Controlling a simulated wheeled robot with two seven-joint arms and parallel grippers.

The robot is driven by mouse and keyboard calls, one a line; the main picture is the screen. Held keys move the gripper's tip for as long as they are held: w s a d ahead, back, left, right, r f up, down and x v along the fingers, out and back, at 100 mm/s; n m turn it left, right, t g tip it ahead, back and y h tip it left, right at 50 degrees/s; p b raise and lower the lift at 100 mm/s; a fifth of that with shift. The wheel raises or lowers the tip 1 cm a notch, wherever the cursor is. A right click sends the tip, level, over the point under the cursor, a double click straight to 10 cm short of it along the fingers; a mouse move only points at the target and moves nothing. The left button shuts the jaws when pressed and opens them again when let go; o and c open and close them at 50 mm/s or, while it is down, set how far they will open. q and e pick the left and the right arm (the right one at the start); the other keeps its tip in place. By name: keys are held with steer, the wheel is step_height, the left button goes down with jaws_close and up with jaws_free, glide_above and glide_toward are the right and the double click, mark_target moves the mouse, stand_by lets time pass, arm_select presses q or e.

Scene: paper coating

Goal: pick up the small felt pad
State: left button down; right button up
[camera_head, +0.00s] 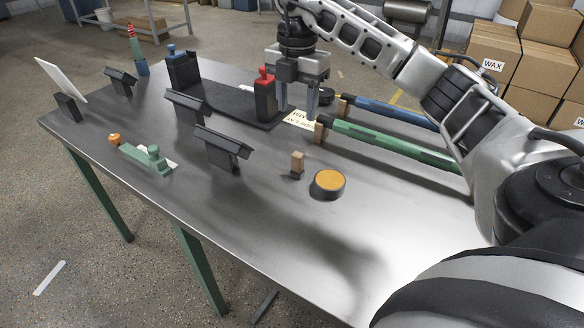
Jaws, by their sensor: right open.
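My right gripper (297,112) points down with its two fingers apart, over the far right part of the table beside a black block with a red knob (265,95). Nothing shows held between the fingers. A small tan block with a dark lower part (297,160) stands nearer on the table, left of a round black tin with an orange top (329,182). It may be the small felt pad, but I cannot tell for sure. My right gripper is beyond it and apart from it. My left gripper is not in view.
A green-handled tool (390,144) and a blue-handled tool (392,112) lie at the right. Black angled stands (222,148) and a green clamp-like piece (146,158) are at the left. The near metal tabletop (270,235) is clear. Cardboard boxes (545,60) stand beyond.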

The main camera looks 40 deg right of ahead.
mark_target(298, 154)
step_height(298, 154, down, 10)
steer(key=shift+r, duration=0.25)
steer(key=shift+w+d+f+b, duration=0.1)
steer(key=shift+d+f+b, duration=0.1)
steer(key=shift+f, duration=1.3)
steer(key=shift+d+f+b, duration=0.1)
steer(key=shift+f+b, duration=0.05)
steer(key=shift+f, duration=1.3)
jaws_close()
